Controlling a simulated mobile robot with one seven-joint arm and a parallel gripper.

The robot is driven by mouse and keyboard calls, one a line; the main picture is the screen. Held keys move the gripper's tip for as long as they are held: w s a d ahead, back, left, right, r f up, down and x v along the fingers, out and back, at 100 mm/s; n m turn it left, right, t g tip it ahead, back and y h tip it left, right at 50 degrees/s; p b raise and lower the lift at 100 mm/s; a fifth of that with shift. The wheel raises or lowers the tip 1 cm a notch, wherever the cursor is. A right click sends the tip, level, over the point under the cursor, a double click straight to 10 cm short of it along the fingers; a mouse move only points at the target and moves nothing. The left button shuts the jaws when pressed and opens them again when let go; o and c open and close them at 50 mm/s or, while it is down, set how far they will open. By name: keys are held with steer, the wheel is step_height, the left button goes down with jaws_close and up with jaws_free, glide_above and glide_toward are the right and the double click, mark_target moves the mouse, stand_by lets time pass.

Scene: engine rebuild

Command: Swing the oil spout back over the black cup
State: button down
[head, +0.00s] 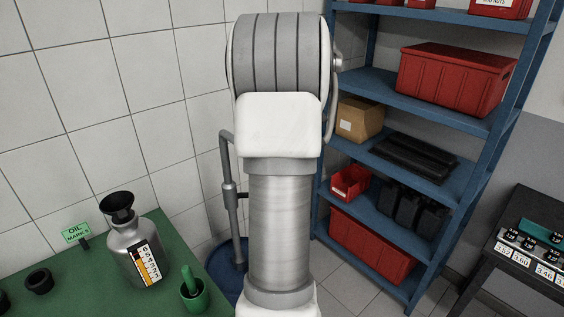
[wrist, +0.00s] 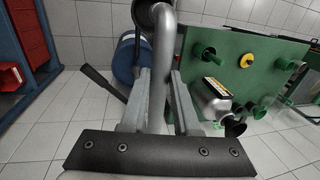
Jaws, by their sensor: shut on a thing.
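In the wrist view my gripper (wrist: 161,76) has its two fingers on either side of the grey oil spout pipe (wrist: 164,40) and is shut on it. The pipe bends at the top of the picture, near a dark round piece. In the head view part of the spout pipe (head: 226,158) shows left of my arm, standing by the blue drum (head: 222,270); my gripper is hidden there. A black funnel-shaped cup (head: 118,206) tops a metal bottle (head: 133,250) on the green table. A low black ring-shaped cup (head: 40,281) stands left of it. I cannot tell where the spout's outlet points.
A green cup (head: 193,294) stands at the table's front right, and an OIL MARK sign (head: 76,232) behind the bottle. Blue shelves (head: 390,90) with red bins stand to the right. A dark lever (wrist: 103,83) sticks out near the drum. Tiled floor is open at left.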

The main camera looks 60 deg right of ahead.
steer(key=shift+d+r, duration=0.15)
steer(key=shift+d, duration=0.1)
steer(key=c, duration=0.7)
jaws_free()
steer(key=shift+d, duration=0.1)
steer(key=shift+o, duration=0.2)
steer(key=w+p+v, duration=0.1)
steer(key=v, duration=1.6)
steer(key=shift+s+a+p, duration=0.2)
steer(key=shift+s+p, duration=0.1)
steer(key=shift+s, duration=0.2)
steer(key=shift+r, duration=0.15)
